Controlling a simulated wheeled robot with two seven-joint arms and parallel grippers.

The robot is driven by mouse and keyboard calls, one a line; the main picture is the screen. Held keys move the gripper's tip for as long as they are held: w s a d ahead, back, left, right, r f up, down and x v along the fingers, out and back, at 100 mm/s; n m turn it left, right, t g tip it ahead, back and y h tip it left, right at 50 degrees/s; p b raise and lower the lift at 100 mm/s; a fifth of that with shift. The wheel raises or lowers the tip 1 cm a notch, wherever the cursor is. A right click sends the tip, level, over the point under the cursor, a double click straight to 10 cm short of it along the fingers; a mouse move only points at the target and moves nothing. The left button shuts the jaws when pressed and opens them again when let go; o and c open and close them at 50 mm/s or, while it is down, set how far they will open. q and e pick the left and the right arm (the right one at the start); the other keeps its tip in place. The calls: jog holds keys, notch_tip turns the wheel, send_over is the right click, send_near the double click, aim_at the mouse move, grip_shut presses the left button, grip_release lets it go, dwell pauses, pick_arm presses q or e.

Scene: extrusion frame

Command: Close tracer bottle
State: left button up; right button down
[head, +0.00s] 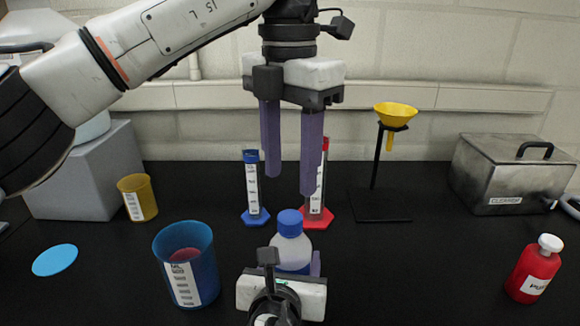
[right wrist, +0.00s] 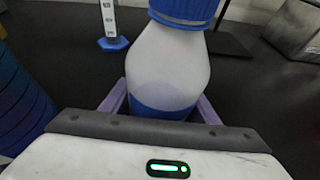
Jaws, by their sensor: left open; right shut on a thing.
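The tracer bottle (head: 291,248) is a white, translucent bottle with blue liquid low inside and a blue cap (head: 290,222) on its neck. It stands upright at the front middle of the bench. My right gripper (head: 315,264) is shut around the bottle's body; in the right wrist view the bottle (right wrist: 168,70) sits between the purple fingers. The cap also shows there at the top edge (right wrist: 186,10). My left gripper (head: 287,170) hangs above and behind the bottle, open and empty, with its purple fingers pointing down. How tightly the cap sits cannot be told.
A blue beaker (head: 203,268) with red contents stands left of the bottle. Blue (head: 252,190) and red (head: 320,190) cylinders stand behind. A yellow beaker (head: 146,198), blue disc (head: 55,260), yellow funnel (head: 395,114) on a stand, metal box (head: 510,175) and red bottle (head: 532,272) surround clear bench.

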aim_at(290, 217)
pick_arm(q)
jog(key=shift+f, duration=0.1)
jog(key=shift+f, duration=3.95)
jog(key=c, duration=1.1)
jog(key=o, duration=1.2)
